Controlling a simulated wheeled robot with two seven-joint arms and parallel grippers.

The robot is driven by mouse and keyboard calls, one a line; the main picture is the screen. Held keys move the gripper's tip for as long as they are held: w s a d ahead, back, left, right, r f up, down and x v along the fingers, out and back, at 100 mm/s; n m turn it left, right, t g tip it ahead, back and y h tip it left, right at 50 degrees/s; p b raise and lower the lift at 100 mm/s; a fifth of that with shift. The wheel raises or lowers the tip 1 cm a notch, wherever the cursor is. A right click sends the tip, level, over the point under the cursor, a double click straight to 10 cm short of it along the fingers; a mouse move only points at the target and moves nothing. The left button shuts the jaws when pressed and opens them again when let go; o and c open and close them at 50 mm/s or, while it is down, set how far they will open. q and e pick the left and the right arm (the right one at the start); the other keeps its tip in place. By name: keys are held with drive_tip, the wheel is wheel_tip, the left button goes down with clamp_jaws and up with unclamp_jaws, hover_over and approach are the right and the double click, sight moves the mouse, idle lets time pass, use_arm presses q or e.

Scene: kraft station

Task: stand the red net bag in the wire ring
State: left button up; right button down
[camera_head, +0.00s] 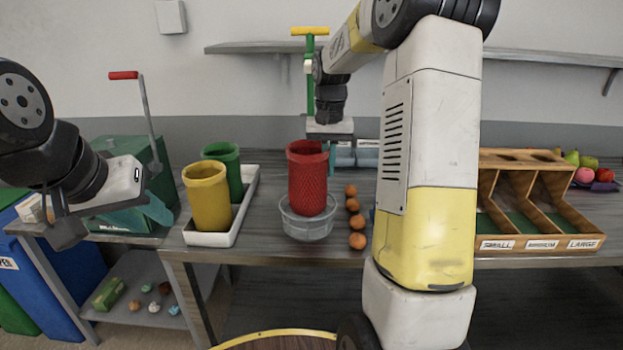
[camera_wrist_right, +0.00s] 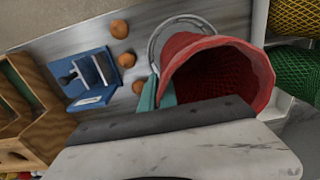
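The red net bag (camera_head: 307,178) stands upright on the bench, its lower end inside the round wire ring (camera_head: 307,226). In the right wrist view the open mouth of the bag (camera_wrist_right: 222,78) faces the camera, and part of the ring (camera_wrist_right: 172,32) shows behind it. My right gripper (camera_head: 330,150) is at the bag's upper right rim. Its teal fingers (camera_wrist_right: 158,92) are close together, seemingly with the bag's rim between them. My left gripper (camera_head: 152,212) hangs empty at the left, away from the bag; its finger gap is not clear.
A white tray (camera_head: 244,208) with yellow (camera_head: 208,197) and green (camera_head: 222,165) net bags stands left of the ring. Several oranges (camera_head: 352,205) lie in a row right of it. A wooden sorting rack (camera_head: 540,243) is further right. My right arm covers the bench between.

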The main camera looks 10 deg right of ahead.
drive_tip(key=shift+f, duration=2.05)
drive_tip(key=shift+f, duration=0.15)
drive_tip(key=c, duration=1.6)
unclamp_jaws()
drive_tip(key=shift+c, duration=0.2)
